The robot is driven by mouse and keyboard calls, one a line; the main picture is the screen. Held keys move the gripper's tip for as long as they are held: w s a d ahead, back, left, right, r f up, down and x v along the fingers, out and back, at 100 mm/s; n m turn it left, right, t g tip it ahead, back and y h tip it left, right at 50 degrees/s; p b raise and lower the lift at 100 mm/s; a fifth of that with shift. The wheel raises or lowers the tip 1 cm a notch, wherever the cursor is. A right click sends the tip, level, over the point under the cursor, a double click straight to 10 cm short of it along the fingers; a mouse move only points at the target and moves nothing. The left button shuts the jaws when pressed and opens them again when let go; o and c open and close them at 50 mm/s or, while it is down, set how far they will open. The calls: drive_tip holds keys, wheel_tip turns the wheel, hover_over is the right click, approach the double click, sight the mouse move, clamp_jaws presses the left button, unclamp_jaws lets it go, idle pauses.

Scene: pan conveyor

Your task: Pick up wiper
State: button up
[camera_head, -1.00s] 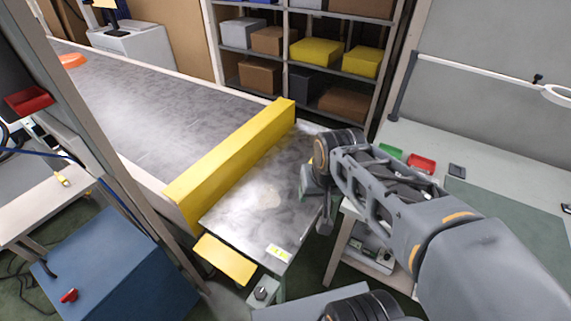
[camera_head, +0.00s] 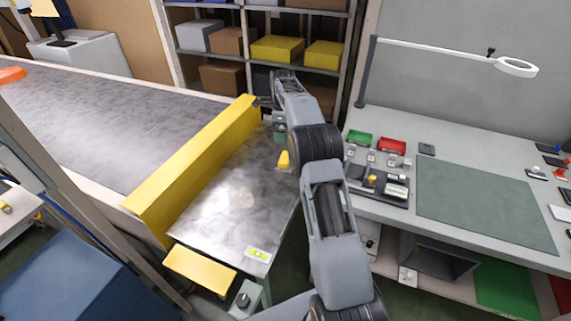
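A small yellow piece (camera_head: 284,160) lies on the metal end plate (camera_head: 215,205), just left of my arm. It may be the wiper's handle; the view is too small to be sure. A small grey-green piece (camera_head: 280,132) shows just beyond it, and I cannot tell whether it belongs to the same thing. My arm reaches forward along the plate's right edge. My gripper (camera_head: 279,112) is at the far end of the plate, partly hidden by my arm links. Its fingers are too small and covered to show whether they are open or shut.
A raised yellow barrier (camera_head: 195,170) divides the plate from the conveyor (camera_head: 110,120). Shelves (camera_head: 245,52) with boxes stand behind. A workbench (camera_head: 480,145) on the right holds green (camera_head: 359,140) and red (camera_head: 392,146) trays, a black parts tray (camera_head: 376,187) and a mat (camera_head: 485,205).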

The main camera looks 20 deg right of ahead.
approach(285, 157)
drive_tip(key=shift+m, duration=0.3)
drive_tip(key=f+b, duration=0.1)
drive_tip(key=f, duration=0.4)
drive_tip(key=shift+a+f, duration=0.15)
drive_tip(key=shift+a, duration=0.05)
drive_tip(key=shift+w+d+f, duration=0.1)
drive_tip(key=shift+d+f, duration=0.05)
drive_tip(key=shift+f, duration=1.2)
drive_tip(key=shift+d+f, duration=0.1)
drive_tip(key=shift+f, duration=1.2)
drive_tip(key=shift+c, duration=0.3)
drive_tip(key=c, duration=0.7)
drive_tip(key=shift+r, duration=0.1)
